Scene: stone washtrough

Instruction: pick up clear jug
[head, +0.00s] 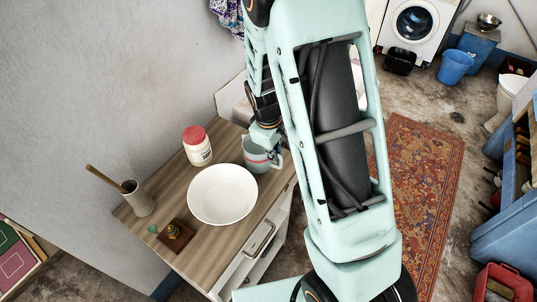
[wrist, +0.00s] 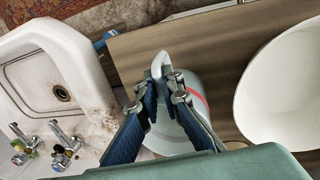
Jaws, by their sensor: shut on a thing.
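The clear jug (head: 257,160), with a red band and a handle on its right, is upright at the back right of the wooden cabinet top, behind the white bowl. In the wrist view the jug (wrist: 192,84) is partly hidden by my fingers. My gripper (head: 264,139) comes down on the jug from above, partly hidden by my arm in the head view. In the wrist view my gripper (wrist: 162,80) is shut on a pale edge of the jug. I cannot tell whether the jug touches the cabinet top.
The white bowl (head: 222,194) stands close beside the jug. A red-lidded jar (head: 197,147), a grey pot (head: 138,199) with a wooden stick and a small brown object (head: 176,236) share the top (head: 170,175). A white basin (wrist: 52,75) with taps adjoins it.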

